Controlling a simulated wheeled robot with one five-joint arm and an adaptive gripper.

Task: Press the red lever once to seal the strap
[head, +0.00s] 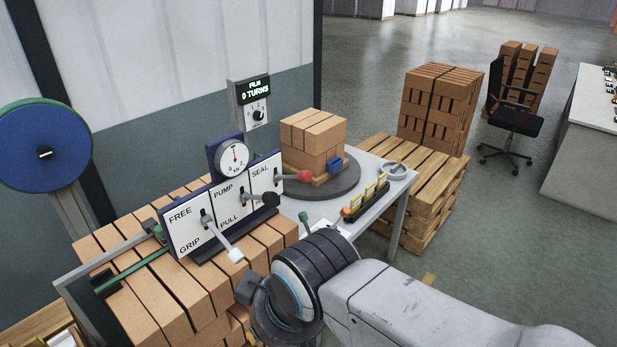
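The red-knobbed lever (304,176) sticks out to the right from the SEAL section of the panel (190,219). A black-knobbed lever (270,199) is at the PUMP/PULL section, and a pale-knobbed lever (236,255) at the FREE/GRIP section points down and right. A round dial gauge (233,158) tops the panel. A green strap (140,267) runs across the bricks at the left. My gripper (262,310) is low in the picture, in front of the panel and well below the red lever, apart from it. Its fingers are mostly hidden by my wrist.
Bricks (185,285) lie under the panel. Right of it, a grey table (378,172) bears a round turntable (345,181) with stacked bricks (312,140), and a small yellow-and-black rack (364,205). A green knob (303,216) stands near my wrist. A blue reel (45,155) is at left.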

